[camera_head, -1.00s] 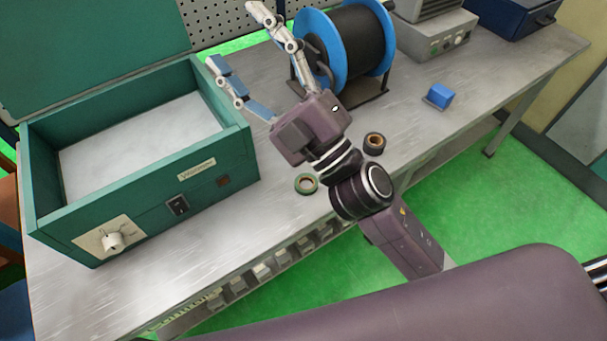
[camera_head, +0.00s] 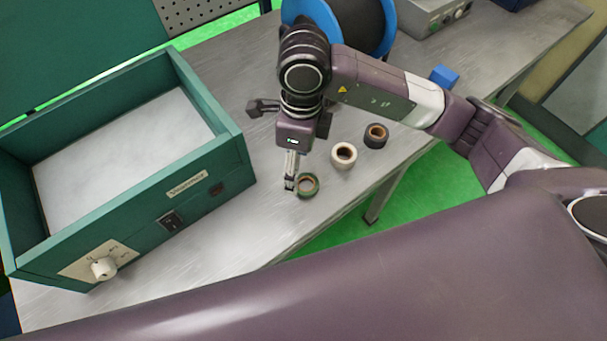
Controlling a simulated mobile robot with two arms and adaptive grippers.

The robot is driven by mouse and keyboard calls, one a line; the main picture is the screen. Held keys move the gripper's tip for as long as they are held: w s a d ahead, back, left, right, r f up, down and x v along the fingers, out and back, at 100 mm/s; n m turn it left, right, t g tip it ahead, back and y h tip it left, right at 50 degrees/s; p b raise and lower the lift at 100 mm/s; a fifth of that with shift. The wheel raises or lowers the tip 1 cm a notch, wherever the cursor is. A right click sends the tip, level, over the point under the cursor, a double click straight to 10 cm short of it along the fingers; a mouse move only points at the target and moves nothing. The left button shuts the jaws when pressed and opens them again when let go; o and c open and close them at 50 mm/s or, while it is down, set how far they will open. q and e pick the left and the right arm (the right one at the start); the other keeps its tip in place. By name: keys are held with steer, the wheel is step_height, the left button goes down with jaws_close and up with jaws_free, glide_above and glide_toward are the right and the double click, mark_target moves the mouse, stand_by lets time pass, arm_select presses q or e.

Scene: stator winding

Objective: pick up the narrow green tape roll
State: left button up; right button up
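The narrow green tape roll (camera_head: 308,186) lies flat on the metal table, near its front edge. My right gripper (camera_head: 290,186) points down, its fingertips right at the left side of the green roll. The fingers overlap one another from this angle, so I cannot tell whether they are apart or closed, or whether they touch the roll. My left gripper is not in view.
A white tape roll (camera_head: 343,156) and a dark tape roll (camera_head: 376,136) lie to the right of the green one. A green open box (camera_head: 213,160) stands on the left. A blue block (camera_head: 444,76) and a blue-rimmed spool (camera_head: 389,28) are farther back.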

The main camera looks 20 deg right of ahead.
mark_target(306, 187)
steer(key=shift+w+d+f+h+p, duration=0.1)
steer(key=shift+d+f+h+p, duration=0.15)
steer(key=shift+d+f, duration=0.3)
steer(key=shift+w+d+f+h+p, duration=0.1)
steer(key=shift+d+f+h+p, duration=0.15)
steer(key=shift+f, duration=0.35)
steer(key=f, duration=0.1)
steer(key=f+p, duration=0.1)
steer(key=f, duration=0.1)
steer(key=f+p, duration=0.1)
steer(key=shift+s+d+f, duration=0.2)
steer(key=shift+d+f, duration=0.05)
steer(key=shift+f, duration=0.35)
steer(key=shift+c, duration=0.3)
steer(key=c, duration=1.1)
steer(key=shift+r, duration=0.1)
